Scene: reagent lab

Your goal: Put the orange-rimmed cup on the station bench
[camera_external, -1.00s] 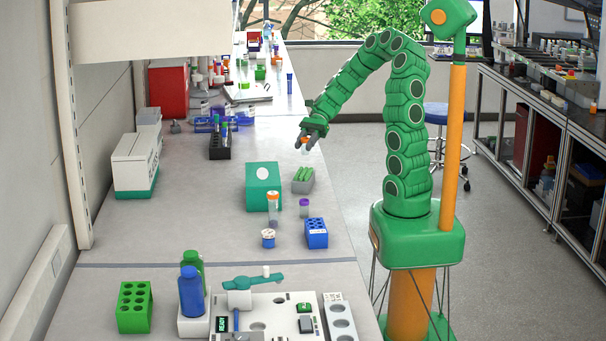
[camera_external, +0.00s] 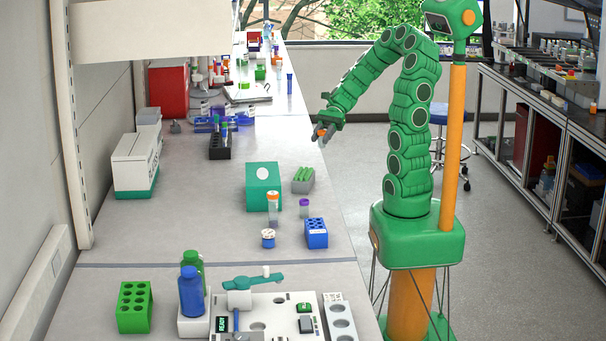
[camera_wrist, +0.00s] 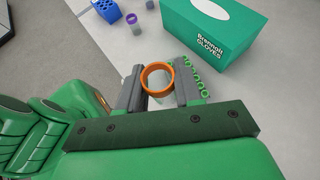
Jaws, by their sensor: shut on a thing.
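The orange-rimmed cup (camera_wrist: 158,79) is between the two grey fingers of my gripper (camera_wrist: 159,90) in the wrist view, and the fingers are shut on it. Its orange rim is a ring seen from above. In the external view my gripper (camera_external: 321,136) holds the cup (camera_external: 319,130) in the air at the right edge of the long bench, at the far side of the glove box. The station bench is not marked by name; a white station with a READY display (camera_external: 255,318) stands on the near bench section.
A green rack (camera_external: 134,307) and blue bottle (camera_external: 191,292) are near the front. Open floor lies right of the bench.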

